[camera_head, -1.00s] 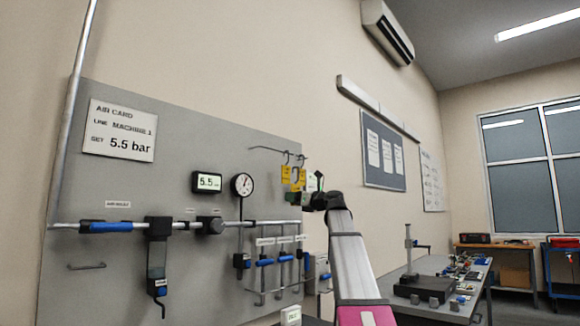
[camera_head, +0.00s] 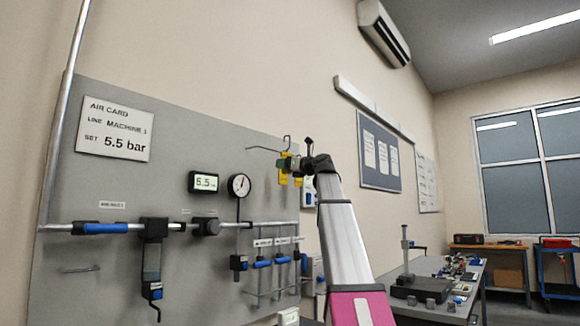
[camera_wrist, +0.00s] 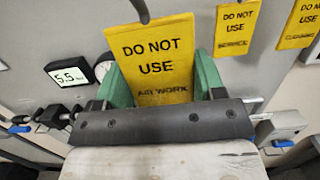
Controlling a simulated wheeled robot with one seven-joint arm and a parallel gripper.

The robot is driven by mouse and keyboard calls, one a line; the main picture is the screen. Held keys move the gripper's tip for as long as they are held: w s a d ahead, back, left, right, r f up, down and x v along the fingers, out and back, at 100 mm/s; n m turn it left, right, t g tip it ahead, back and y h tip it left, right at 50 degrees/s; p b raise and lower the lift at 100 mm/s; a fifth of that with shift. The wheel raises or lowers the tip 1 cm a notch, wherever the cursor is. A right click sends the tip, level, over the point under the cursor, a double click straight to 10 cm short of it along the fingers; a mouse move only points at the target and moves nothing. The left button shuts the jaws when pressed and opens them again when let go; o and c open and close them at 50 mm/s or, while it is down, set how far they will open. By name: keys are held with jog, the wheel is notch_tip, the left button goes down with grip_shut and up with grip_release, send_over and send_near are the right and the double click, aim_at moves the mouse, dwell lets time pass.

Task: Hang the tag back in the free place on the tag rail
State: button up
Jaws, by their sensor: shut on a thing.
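In the wrist view, a yellow tag (camera_wrist: 153,58) reading "DO NOT USE AIR WORK" stands between the two green fingers of my gripper (camera_wrist: 162,82), which is shut on it. A dark hook (camera_wrist: 142,10) rises from its top edge; its upper end is out of frame. Two similar tags hang apart to the right, marked "SERVICE" (camera_wrist: 236,30) and "CLEANING" (camera_wrist: 300,25). In the head view, my gripper (camera_head: 288,164) is at the right part of the tag rail (camera_head: 262,149) and hides part of it. I cannot tell whether the held tag's hook touches the rail.
The grey panel (camera_head: 175,120) carries a pressure display (camera_head: 203,182), a round gauge (camera_head: 239,185), and pipes with blue-handled valves (camera_head: 262,263) below the rail. A bench (camera_head: 440,268) stands at the right. The wall above the rail is clear.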

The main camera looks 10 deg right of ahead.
jog(key=w+a+f, duration=0.2)
jog(key=w+a, duration=0.4)
jog(key=w, duration=0.3)
jog(key=shift+w+a+f, duration=0.15)
jog(key=shift+a, duration=0.2)
dwell(0.9)
jog(key=o, duration=0.8)
jog(key=shift+o, duration=0.2)
jog(key=v, duration=1.1)
